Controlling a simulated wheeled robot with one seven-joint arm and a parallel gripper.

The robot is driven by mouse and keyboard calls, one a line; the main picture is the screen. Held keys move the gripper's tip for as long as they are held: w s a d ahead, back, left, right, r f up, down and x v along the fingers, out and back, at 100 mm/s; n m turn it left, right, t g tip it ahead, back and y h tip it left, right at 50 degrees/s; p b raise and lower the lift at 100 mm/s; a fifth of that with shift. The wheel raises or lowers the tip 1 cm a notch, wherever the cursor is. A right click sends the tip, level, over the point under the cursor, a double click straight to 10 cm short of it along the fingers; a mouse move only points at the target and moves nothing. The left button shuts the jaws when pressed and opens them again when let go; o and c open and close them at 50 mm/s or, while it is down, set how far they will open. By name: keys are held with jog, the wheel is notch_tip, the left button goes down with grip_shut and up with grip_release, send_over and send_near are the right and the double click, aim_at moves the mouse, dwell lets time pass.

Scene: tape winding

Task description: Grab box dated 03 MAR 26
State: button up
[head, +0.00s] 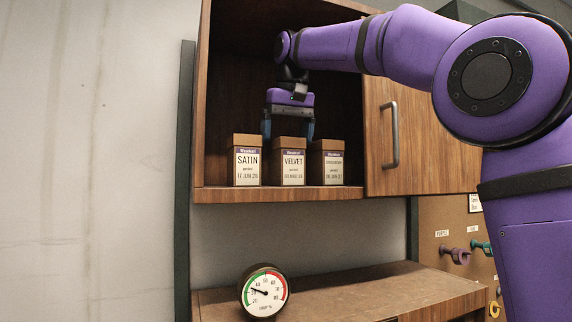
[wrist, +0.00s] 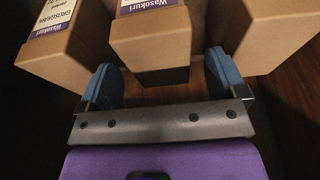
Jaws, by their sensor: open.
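Three brown boxes with white labels stand in a row on the cabinet shelf. The middle VELVET box (head: 289,163) has a date line that seems to read MAR, with digits too small to be sure of. The SATIN box (head: 246,163) is at its left, with a date that seems to read JUN. The GROSGRAIN box (head: 328,165) is at its right. My gripper (head: 288,134) is open and points down at the VELVET box's top. In the wrist view, its blue fingers (wrist: 162,72) straddle the near end of the middle box (wrist: 150,48), with no clear contact.
The open wooden cabinet has a shelf edge (head: 280,195) below the boxes and a closed door with a handle (head: 391,135) at right. Neighbouring boxes leave narrow gaps.

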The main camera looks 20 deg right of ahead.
aim_at(285, 151)
jog(key=shift+x, duration=1.85)
jog(key=shift+s+f, duration=0.1)
jog(key=shift+f, duration=0.15)
jog(key=c, duration=1.1)
jog(key=shift+r, duration=0.1)
